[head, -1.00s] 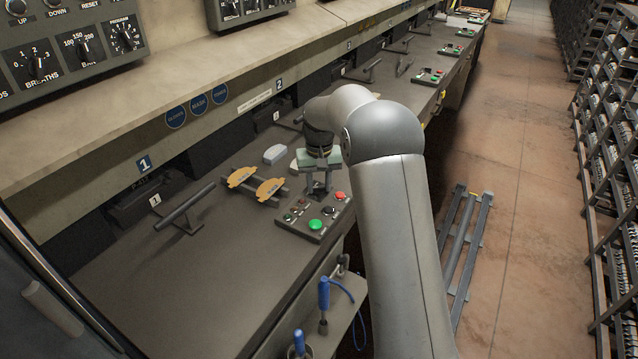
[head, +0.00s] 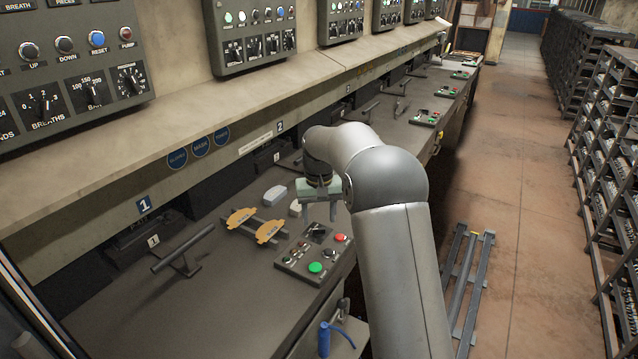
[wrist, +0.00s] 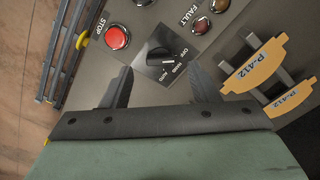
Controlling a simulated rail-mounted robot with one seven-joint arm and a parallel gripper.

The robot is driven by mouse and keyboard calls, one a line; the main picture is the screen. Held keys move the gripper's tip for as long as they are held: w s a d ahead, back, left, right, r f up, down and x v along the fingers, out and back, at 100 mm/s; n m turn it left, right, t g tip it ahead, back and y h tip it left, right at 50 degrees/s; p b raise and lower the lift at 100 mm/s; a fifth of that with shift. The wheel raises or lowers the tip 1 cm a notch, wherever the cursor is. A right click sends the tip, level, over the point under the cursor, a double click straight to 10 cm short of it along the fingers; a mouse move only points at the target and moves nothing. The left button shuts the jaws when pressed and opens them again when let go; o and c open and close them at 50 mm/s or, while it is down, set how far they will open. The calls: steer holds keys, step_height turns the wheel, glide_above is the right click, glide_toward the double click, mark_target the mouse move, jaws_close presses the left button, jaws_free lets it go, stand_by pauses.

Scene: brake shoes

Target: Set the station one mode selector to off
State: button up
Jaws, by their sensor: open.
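The station one control box (head: 300,262) sits on the bench below my gripper. Its mode selector (wrist: 160,56) is a black knob on a dark plate, with three small labels beside it in the wrist view. The knob's white mark appears to point toward the middle label; the small print is hard to read. In the head view the selector (head: 318,233) shows just below the fingertips. My gripper (head: 320,212) is open and empty above the box. In the wrist view its two fingers (wrist: 161,85) are apart, short of the knob and not touching it.
A green button (head: 315,267) is at the box's front. Yellow brake shoes (head: 268,231) lie on a rack to the left. A grey block (head: 275,195) is behind. The aisle floor (head: 520,210) is right.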

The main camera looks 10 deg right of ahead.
mark_target(319, 229)
step_height(319, 229, up, 14)
stand_by(0.3)
